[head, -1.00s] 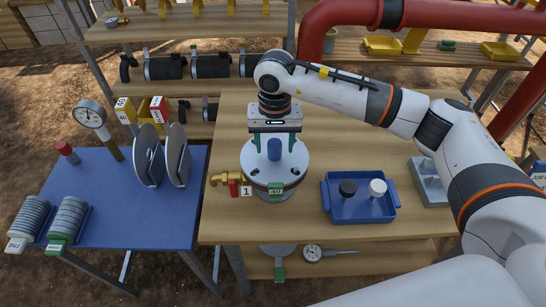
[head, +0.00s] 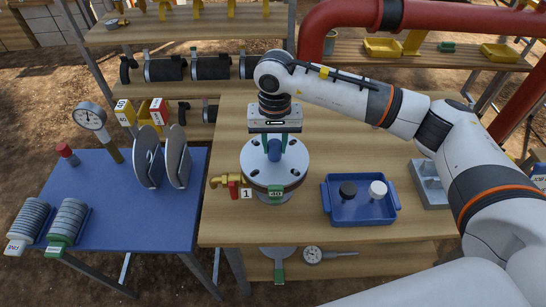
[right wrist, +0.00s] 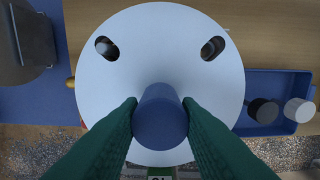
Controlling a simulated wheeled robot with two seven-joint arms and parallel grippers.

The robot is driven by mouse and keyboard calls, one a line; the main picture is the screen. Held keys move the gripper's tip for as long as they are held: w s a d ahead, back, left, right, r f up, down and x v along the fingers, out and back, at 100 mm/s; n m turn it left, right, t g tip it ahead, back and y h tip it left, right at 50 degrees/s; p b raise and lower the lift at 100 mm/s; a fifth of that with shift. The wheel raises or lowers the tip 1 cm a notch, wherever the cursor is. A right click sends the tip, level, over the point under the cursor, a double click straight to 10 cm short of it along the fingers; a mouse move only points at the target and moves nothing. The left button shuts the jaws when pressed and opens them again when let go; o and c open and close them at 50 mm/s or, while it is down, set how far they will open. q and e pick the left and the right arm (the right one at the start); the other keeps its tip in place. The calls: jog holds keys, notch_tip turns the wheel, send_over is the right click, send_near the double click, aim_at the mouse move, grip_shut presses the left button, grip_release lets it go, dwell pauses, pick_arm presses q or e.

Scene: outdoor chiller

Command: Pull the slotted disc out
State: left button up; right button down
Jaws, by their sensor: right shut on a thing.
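The slotted disc (head: 255,172) is a round pale grey plate with dark oval slots and an upright blue knob (head: 275,152) at its centre. It sits flat on a round metal fitting at the front of the wooden workbench. My right gripper (head: 275,150) comes from above, its green fingers shut on the knob from both sides. In the right wrist view, the disc (right wrist: 160,60) fills the middle, with two slots showing, and the knob (right wrist: 160,115) stands between the fingers (right wrist: 160,125). My left gripper is not in view.
A green 40 tag (head: 275,192) and a yellow valve with a red handle (head: 233,187) are at the fitting's front and left. A blue tray (head: 360,212) with black and white knobs stands right. A blue table (head: 130,225) at left holds discs and a gauge (head: 90,117).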

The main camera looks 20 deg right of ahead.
aim_at(274, 143)
jog(key=shift+r, duration=0.6)
jog(key=shift+r+p, duration=0.6)
jog(key=shift+r, duration=1.45)
jog(key=c, duration=1.8)
grip_release()
grip_shut()
